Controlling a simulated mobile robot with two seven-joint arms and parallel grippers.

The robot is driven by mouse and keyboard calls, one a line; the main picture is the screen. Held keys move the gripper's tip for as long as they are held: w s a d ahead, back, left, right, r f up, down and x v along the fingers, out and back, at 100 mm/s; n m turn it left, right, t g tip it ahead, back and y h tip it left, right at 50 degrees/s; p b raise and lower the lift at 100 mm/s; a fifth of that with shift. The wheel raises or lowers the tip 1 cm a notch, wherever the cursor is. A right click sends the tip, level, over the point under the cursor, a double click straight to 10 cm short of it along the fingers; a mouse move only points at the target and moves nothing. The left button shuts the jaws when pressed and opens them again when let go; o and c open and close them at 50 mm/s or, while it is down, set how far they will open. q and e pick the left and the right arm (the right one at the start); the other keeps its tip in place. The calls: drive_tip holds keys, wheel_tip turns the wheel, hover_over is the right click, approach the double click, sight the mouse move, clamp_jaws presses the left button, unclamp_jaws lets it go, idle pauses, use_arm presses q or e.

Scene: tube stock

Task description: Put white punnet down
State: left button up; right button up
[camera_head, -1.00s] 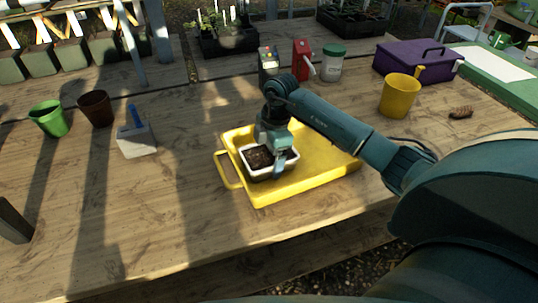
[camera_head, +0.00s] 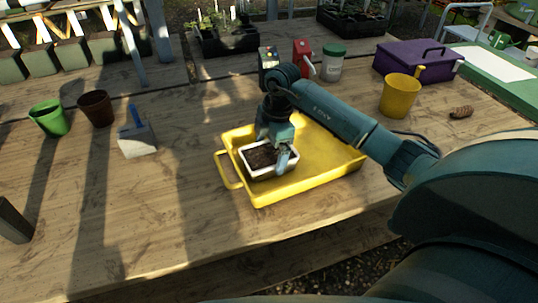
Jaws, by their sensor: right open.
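The white punnet (camera_head: 271,174), filled with dark soil, sits upright in the left part of the yellow tray (camera_head: 325,165). My right gripper (camera_head: 277,152) is over the punnet's right rear part, pointing down. It is open, with one finger in front of the soil near the right end; the other finger is largely hidden. I cannot tell whether a finger still touches the rim. My left gripper is not in view.

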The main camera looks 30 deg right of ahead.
sight(276, 151)
wheel_tip(276, 151, up, 10)
drive_tip(key=d, duration=0.1)
drive_tip(key=shift+d, duration=0.2)
drive_tip(key=shift+s+f, duration=0.15)
drive_tip(key=shift+s, duration=0.05)
